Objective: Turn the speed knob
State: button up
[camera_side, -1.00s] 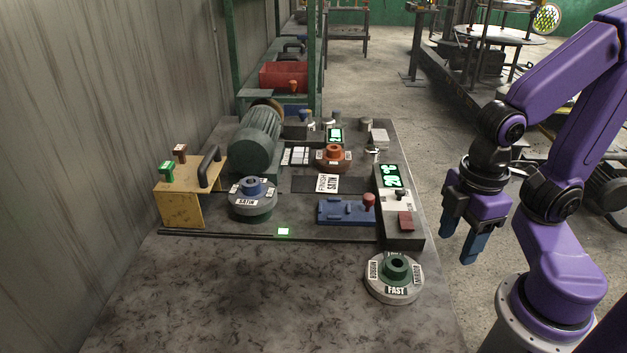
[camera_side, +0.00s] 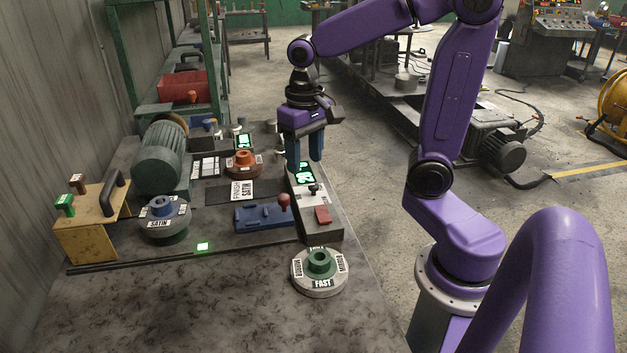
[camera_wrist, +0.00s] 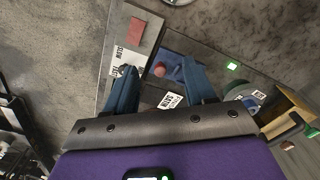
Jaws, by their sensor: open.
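A grey control box (camera_side: 326,230) has a lit green display (camera_side: 305,174), a small dark knob (camera_side: 314,189) and a red square button (camera_side: 323,215). In the wrist view a white label on the box (camera_wrist: 129,57) reads SLOW, with other text partly covered by a finger; the small knob is not clearly seen there. My gripper (camera_side: 304,160) points down over the display end of the box, fingers apart and empty. It also shows in the wrist view (camera_wrist: 158,66). A green knob on a round white base (camera_side: 319,259) marked FAST and MIRROR stands in front.
A blue fixture (camera_side: 263,216) with a red ball knob (camera_side: 284,201) lies left of the box. Farther left are a blue-topped SATIN dial (camera_side: 161,208), a motor (camera_side: 158,155) and a wooden box (camera_side: 85,232). An orange dial (camera_side: 242,163) stands behind.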

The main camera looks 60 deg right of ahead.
aim_at(314, 185)
jog(key=w+d+r+m, duration=0.2)
jog(key=w+d+m, duration=0.3)
jog(key=d+m, duration=0.6)
jog(key=shift+n, duration=0.7)
jog(key=f, duration=1.7)
jog(key=shift+d, duration=0.25)
jog(key=shift+r, duration=0.1)
grip_shut()
